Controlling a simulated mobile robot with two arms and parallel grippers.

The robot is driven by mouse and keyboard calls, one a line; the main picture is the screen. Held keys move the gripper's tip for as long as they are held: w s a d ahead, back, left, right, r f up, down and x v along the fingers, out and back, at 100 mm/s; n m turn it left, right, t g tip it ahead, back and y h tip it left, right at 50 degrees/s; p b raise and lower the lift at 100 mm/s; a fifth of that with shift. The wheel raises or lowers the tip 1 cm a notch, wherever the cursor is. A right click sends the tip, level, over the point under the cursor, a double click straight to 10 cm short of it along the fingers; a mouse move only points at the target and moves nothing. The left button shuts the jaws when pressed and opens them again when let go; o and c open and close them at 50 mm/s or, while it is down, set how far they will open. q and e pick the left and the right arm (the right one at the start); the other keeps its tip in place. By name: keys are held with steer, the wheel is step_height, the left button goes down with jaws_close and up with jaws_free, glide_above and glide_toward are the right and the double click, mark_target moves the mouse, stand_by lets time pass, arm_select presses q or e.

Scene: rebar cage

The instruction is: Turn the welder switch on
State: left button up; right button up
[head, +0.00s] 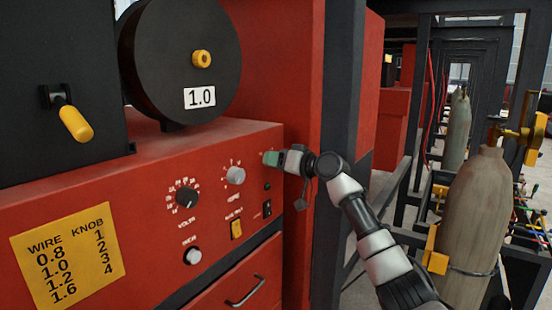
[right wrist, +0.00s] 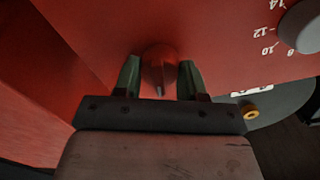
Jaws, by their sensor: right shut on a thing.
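The red welder (head: 150,200) has a front panel with several controls in the head view. My right gripper (head: 270,158) is at the panel's upper right and hides the control there. In the right wrist view its two green fingers are on either side of a red knob (right wrist: 160,68), and it is shut on this knob. A dark mark shows on the knob; its setting cannot be read. Lower on the panel are a yellow switch (head: 236,228), a small black switch (head: 267,208) and a dark green lamp (head: 267,186). My left gripper is not in view.
Grey knob (head: 235,175), black dial (head: 187,196) and lower light knob (head: 192,256) sit left of my gripper. A black spool (head: 180,60) marked 1.0 stands above. A dark post (head: 342,110) rises behind my right arm; gas cylinders (head: 472,215) stand at right.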

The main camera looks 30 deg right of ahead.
steer(key=m+p, duration=0.2)
steer(key=m, duration=0.3)
steer(key=shift+d+r, duration=0.1)
steer(key=shift+d, duration=0.05)
steer(key=shift+m, duration=0.4)
steer(key=o, duration=0.9)
steer(key=shift+w+y, duration=0.1)
steer(key=shift+y, duration=0.2)
steer(key=b+v, duration=0.5)
steer(key=v, duration=0.5)
steer(key=shift+s+d, duration=0.1)
steer(key=shift+s, duration=0.3)
